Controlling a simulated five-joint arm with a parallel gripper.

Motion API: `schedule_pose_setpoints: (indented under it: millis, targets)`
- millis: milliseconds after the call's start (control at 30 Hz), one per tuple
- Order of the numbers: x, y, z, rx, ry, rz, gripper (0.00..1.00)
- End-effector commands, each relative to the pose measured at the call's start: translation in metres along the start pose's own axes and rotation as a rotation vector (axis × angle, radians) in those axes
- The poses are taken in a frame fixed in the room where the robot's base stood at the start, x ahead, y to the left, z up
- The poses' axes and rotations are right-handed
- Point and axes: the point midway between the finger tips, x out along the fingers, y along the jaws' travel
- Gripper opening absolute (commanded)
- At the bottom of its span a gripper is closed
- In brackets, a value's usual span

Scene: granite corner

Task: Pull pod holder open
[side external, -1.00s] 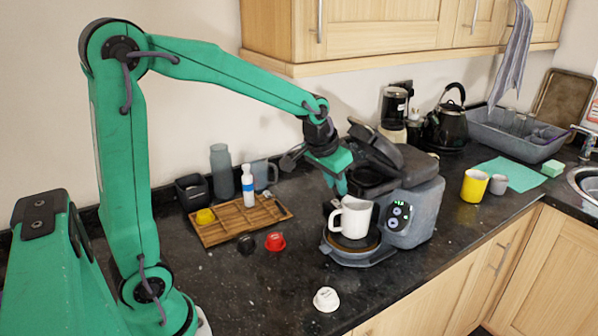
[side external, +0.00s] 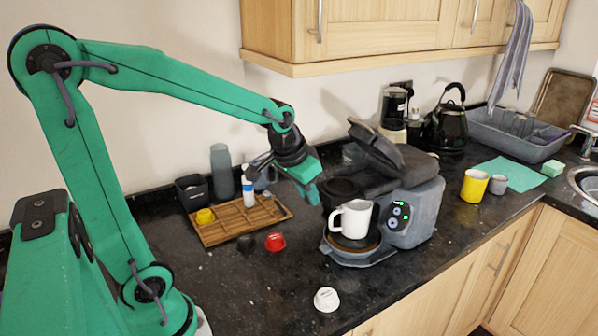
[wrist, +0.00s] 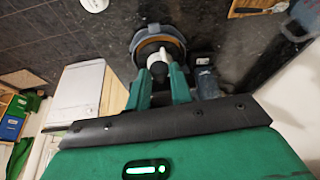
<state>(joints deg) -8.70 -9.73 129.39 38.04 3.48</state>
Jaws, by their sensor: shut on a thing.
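The grey coffee machine (side external: 420,212) stands on the dark counter with its lid (side external: 375,148) raised. Its black pod holder (side external: 343,187) sticks out to the left of the body, above the white mug (side external: 352,218) on the drip tray. My gripper (side external: 314,196) is at the holder's outer end, left of the machine. In the wrist view my gripper (wrist: 159,76) has its green fingers shut on a small dark handle (wrist: 158,69), with the round drip tray beyond. The fingers hide part of the handle, and the holder's inside cannot be made out.
A wooden tray (side external: 225,232) with a yellow pod and a bottle lies at the left. A red pod (side external: 275,241), a dark pod (side external: 246,243) and a white pod (side external: 326,299) lie on the counter. A yellow mug (side external: 474,186) stands right. The front counter is mostly clear.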

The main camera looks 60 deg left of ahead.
Motion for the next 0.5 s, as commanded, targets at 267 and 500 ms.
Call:
schedule_pose_setpoints:
  millis: [267, 500]
  targets:
    - [-0.0057, -0.0028, 0.0096, -0.004, 0.007, -0.004, 0.0]
    - [-0.0055, -0.003, 0.009, -0.005, 0.008, -0.004, 0.28]
